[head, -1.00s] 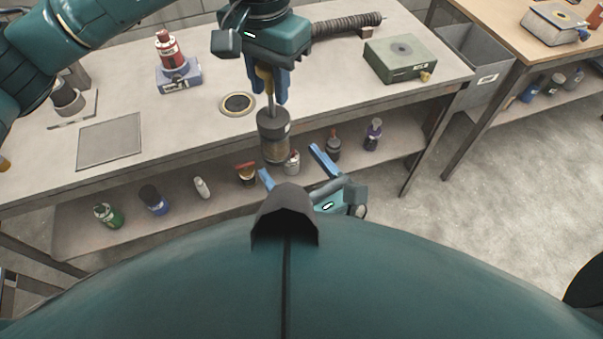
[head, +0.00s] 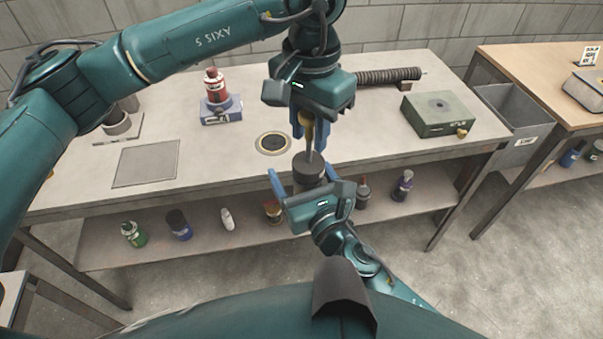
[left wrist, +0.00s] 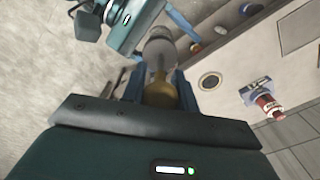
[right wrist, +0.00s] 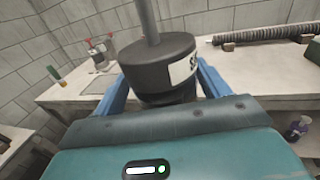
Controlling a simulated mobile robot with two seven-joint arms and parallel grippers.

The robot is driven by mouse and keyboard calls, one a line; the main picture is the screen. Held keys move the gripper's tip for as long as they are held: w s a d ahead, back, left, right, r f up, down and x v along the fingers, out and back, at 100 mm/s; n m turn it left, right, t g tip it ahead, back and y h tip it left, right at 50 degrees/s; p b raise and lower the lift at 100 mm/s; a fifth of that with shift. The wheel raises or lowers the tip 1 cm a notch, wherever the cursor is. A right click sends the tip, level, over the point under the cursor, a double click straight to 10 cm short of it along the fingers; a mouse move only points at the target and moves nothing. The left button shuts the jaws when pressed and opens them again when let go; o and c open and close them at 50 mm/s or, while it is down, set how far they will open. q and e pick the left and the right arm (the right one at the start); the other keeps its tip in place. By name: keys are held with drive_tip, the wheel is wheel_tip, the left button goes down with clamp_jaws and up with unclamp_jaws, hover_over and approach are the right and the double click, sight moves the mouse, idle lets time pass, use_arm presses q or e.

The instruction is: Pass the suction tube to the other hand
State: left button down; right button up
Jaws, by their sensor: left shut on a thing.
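The suction tube (head: 309,168) hangs upright, with a dark cap, a thin grey rod and a brass-coloured upper end. My left gripper (head: 310,122) is shut on that upper end, also seen in the left wrist view (left wrist: 160,92). My right gripper (head: 305,180) is below it, with its blue fingers wide apart. In the right wrist view the dark cap (right wrist: 158,65), with a white label, stands between the open fingers, which do not appear closed on it. The tube's lower body is mostly hidden behind the right gripper in the head view.
The workbench (head: 215,165) is behind the tube. On it are a round ringed hole (head: 273,144), a red bottle on a blue block (head: 220,108), a green box (head: 438,113) and a ribbed hose (head: 385,76). Several bottles stand on the lower shelf (head: 250,215).

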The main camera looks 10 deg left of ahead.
use_arm(q)
drive_tip(key=shift+d, duration=0.1)
use_arm(e)
drive_tip(key=shift+s+a, duration=0.1)
drive_tip(key=shift+a, duration=0.05)
drive_tip(key=c, duration=1)
use_arm(q)
drive_tip(key=c, duration=1.5)
unclamp_jaws()
use_arm(e)
drive_tip(key=shift+r, duration=0.1)
drive_tip(key=shift+c, duration=0.5)
use_arm(q)
drive_tip(key=o, duration=0.5)
